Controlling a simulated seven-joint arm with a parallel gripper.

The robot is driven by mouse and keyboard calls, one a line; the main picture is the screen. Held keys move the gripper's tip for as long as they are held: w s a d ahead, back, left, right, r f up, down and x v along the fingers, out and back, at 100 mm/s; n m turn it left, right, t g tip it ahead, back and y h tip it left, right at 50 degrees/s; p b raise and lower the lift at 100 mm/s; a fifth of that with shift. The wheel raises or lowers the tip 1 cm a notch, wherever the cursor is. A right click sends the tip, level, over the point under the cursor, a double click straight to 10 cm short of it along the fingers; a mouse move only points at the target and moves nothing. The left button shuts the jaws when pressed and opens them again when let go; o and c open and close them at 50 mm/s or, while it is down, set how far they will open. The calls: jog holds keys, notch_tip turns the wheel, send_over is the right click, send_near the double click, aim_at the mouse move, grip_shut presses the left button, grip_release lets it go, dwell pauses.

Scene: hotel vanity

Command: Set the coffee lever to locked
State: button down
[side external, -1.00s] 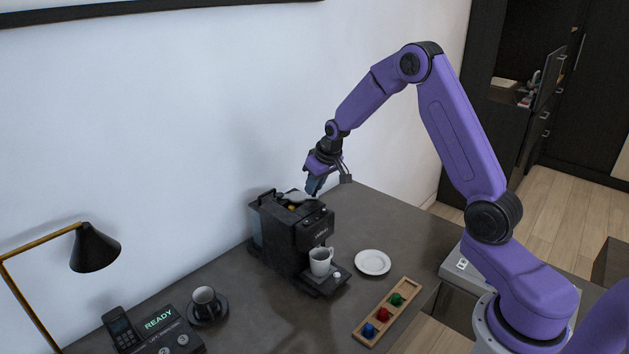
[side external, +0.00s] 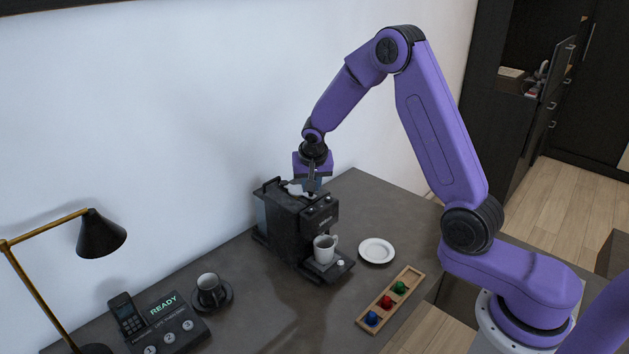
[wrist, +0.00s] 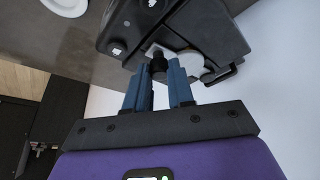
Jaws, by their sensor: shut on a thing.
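The black coffee machine (side external: 290,222) stands on the dark counter against the wall. Its coffee lever is on top, a pale grey plate (side external: 294,189) with a dark knob (wrist: 158,66) at its end. My gripper (side external: 313,189) reaches down from above to the top front of the machine. In the wrist view, its blue fingers (wrist: 159,80) are closed around the knob. The fingers hide part of the lever in the side view. I cannot tell the lever's exact angle. A white cup (side external: 324,249) stands under the machine's spout.
A white saucer (side external: 377,250) and a wooden tray (side external: 404,284) with coloured pieces lie right of the machine. The counter behind the saucer is clear.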

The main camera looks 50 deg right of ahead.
jog(key=shift+a+m+h, duration=0.3)
jog(key=shift+a+m, duration=0.15)
jog(key=shift+m, duration=0.15)
jog(key=shift+a+g, duration=0.15)
jog(key=shift+g, duration=0.15)
jog(key=c, duration=1)
grip_release()
jog(key=shift+r, duration=0.1)
jog(key=v, duration=1.7)
jog(key=shift+s+r, duration=0.1)
jog(key=shift+s, duration=0.1)
